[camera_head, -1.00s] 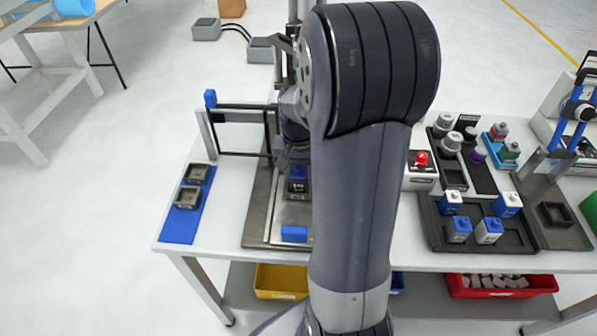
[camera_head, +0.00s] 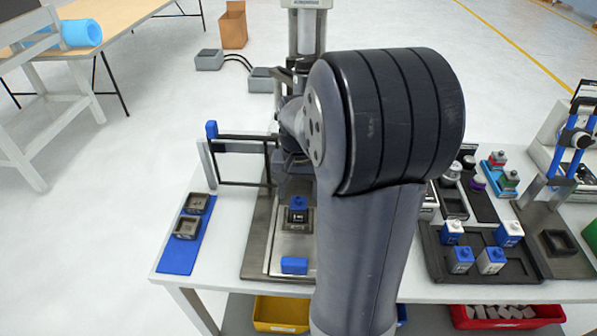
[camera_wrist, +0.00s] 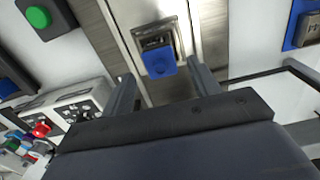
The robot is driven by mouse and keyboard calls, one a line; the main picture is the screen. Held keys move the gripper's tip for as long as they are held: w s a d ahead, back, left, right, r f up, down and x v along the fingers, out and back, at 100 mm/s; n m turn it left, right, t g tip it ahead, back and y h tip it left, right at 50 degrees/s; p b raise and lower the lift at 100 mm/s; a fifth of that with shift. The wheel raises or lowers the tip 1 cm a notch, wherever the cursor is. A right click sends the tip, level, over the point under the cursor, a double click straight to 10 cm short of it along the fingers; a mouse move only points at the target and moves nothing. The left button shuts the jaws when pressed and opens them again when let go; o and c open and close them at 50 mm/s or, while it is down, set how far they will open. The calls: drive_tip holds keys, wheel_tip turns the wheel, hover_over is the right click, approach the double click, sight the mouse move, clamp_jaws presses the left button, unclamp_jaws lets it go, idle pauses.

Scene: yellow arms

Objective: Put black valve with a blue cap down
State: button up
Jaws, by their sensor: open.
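The black valve with a blue cap (camera_head: 298,215) stands on the metal plate (camera_head: 292,244) of the press-like station, behind a loose blue block (camera_head: 294,265). In the wrist view its blue cap (camera_wrist: 159,62) shows between and beyond my fingers, with its dark body in a square metal holder. My gripper (camera_wrist: 161,78) is open, with a finger on either side of the cap's line of sight and a gap to the valve. In the head view my gripper is mostly hidden behind my arm, above and behind the valve.
A dark frame with a blue knob (camera_head: 211,130) stands left of the plate. A blue mat (camera_head: 178,258) holds two square dark holders. Right of my arm, a black tray (camera_head: 440,262) holds several blue-and-white parts. A red bin (camera_head: 507,317) and yellow bin (camera_head: 281,313) sit below.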

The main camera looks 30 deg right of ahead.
wheel_tip(320, 180, up, 7)
idle(0.3)
drive_tip(key=shift+r, duration=0.1)
idle(1.0)
